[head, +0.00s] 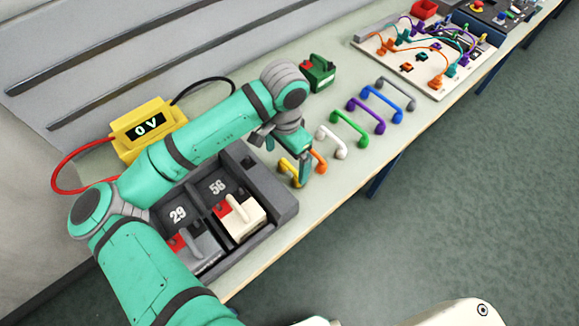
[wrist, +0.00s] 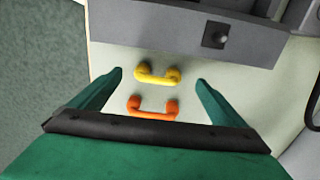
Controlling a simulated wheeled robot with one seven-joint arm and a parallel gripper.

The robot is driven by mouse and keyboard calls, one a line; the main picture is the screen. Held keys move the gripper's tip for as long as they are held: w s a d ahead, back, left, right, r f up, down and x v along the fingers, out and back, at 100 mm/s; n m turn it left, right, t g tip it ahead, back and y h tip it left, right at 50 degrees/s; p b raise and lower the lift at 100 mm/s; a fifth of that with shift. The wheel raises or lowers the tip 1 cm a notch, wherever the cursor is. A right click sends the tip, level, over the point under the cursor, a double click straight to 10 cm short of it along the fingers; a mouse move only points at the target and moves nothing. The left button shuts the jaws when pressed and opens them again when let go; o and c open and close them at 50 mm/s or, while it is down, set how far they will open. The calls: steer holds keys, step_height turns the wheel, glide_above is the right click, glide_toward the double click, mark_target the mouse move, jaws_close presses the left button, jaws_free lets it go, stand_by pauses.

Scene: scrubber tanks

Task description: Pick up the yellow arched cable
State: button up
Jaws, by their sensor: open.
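The yellow arched cable (wrist: 158,77) lies on the pale bench top in the wrist view, close to the dark grey battery tray. It also shows in the head view (head: 286,168), partly hidden behind my gripper. My gripper (wrist: 160,80) is open and empty. Its two fingers stand apart on either side of the yellow cable, with gaps at both ends and no contact visible. In the head view my gripper (head: 295,170) points down over the bench. The height of the fingertips above the bench is hard to tell.
An orange arched cable (wrist: 153,108) lies beside the yellow one. White (head: 331,141), green (head: 349,127) and other arched cables line the bench to the right. The grey tray (head: 283,208) holds two numbered blocks. A yellow meter (head: 148,122) stands behind; a wired board (head: 425,55) lies farther right.

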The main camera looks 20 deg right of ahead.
mark_target(283, 165)
steer(key=shift+s+f, duration=0.1)
steer(key=shift+f, duration=3.05)
steer(key=c, duration=1.2)
